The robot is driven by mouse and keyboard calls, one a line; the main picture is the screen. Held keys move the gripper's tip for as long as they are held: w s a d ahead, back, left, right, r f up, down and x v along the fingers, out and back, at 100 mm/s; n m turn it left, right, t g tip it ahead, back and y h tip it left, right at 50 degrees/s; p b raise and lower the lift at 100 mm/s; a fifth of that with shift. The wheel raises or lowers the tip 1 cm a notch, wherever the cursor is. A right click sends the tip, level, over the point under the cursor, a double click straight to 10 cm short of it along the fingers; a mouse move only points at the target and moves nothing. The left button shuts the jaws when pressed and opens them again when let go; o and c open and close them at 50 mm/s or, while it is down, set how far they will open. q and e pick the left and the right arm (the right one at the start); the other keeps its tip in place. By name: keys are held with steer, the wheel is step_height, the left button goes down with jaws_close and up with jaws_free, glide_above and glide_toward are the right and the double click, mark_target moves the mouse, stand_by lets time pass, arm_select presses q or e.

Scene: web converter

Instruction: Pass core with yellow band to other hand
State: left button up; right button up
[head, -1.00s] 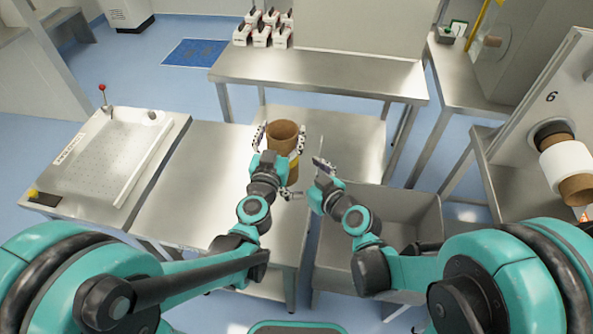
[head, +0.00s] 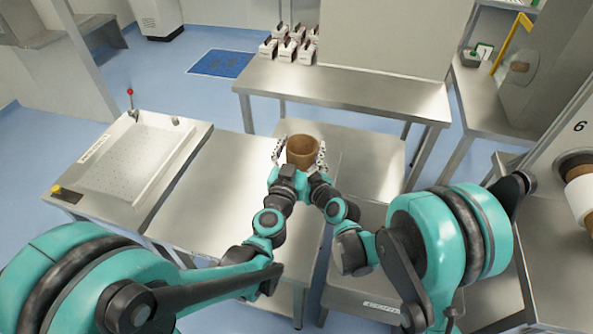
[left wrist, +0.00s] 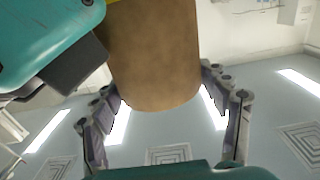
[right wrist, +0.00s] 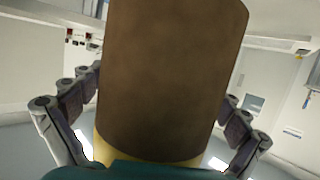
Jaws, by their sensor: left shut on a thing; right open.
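The core (head: 302,153) is a brown cardboard tube, held upright in front of me with its open end up in the head view. My left gripper (head: 282,158) is shut on it. In the left wrist view the fingers (left wrist: 162,88) stand on either side of the core (left wrist: 155,55), with a bit of yellow band (left wrist: 116,3) at the top edge. My right gripper (right wrist: 160,105) is open, its fingers on either side of the core (right wrist: 172,75); contact is not clear. The yellow band (right wrist: 145,152) shows near its palm. In the head view the band is hidden.
A bare steel table (head: 205,205) lies below left, beside a perforated tray unit (head: 135,160). A steel bench (head: 345,98) with several white boxes (head: 290,45) stands behind. A machine with a rolled core (head: 580,190) is at the right.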

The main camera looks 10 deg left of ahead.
arm_select(q)
steer(key=shift+d, duration=0.15)
steer(key=shift+s+d, duration=0.1)
arm_select(e)
steer(key=shift+a, duration=0.1)
steer(key=c, duration=1.5)
arm_select(q)
steer(key=o, duration=1.8)
steer(key=shift+c, duration=0.2)
arm_select(e)
steer(key=shift+c, duration=0.2)
